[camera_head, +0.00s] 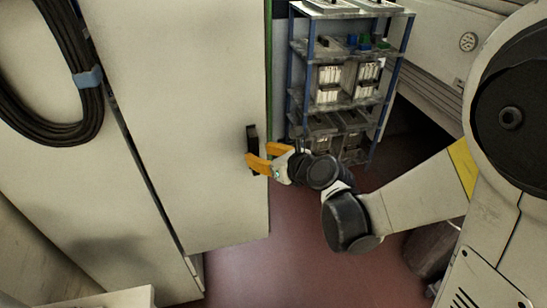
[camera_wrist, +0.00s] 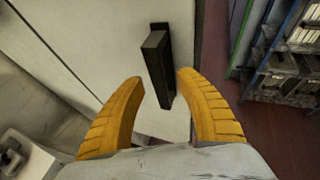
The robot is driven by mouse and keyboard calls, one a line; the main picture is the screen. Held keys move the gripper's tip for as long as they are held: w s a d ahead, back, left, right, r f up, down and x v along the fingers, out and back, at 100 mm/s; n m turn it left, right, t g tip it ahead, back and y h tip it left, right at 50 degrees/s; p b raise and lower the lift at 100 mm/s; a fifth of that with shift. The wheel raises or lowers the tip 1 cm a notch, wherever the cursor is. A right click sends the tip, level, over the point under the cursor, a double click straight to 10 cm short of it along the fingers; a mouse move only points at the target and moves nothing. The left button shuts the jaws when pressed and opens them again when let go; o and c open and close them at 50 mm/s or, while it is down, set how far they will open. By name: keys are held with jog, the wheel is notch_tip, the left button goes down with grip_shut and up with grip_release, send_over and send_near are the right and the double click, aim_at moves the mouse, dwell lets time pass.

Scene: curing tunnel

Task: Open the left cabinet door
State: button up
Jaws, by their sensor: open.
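The pale cabinet door (camera_head: 185,110) fills the left middle of the head view and looks closed or nearly so; I cannot tell which. Its black upright handle (camera_head: 252,140) is near the door's right edge. In the wrist view the handle (camera_wrist: 158,65) runs between the yellow fingers, its lower end between the fingertips. My gripper (camera_head: 256,157) is open at the handle, one finger on each side. In the wrist view my gripper (camera_wrist: 160,84) shows a gap on the left of the handle, and the right finger is very close to it. I cannot tell whether it touches.
A blue-framed shelf rack (camera_head: 345,85) with bins stands right of the door. A coiled black cable (camera_head: 85,85) hangs on the left panel, held by a blue strap. The reddish floor (camera_head: 290,265) is clear below the gripper. A white ledge (camera_head: 110,298) is at the lower left.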

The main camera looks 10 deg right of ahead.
jog(key=v, duration=0.9)
jog(key=s+d+n+g+h, duration=0.2)
jog(key=s+d+n, duration=0.3)
jog(key=n, duration=0.9)
jog(key=s+d+n+g+h, duration=0.2)
jog(key=s+d+n+h, duration=0.3)
jog(key=s+n, duration=0.5)
jog(key=d+n, duration=0.1)
jog(key=n, duration=0.4)
jog(key=shift+s+n, duration=0.2)
jog(key=shift+n, duration=0.1)
jog(key=shift+w+a+f, duration=0.1)
jog(key=shift+f, duration=0.05)
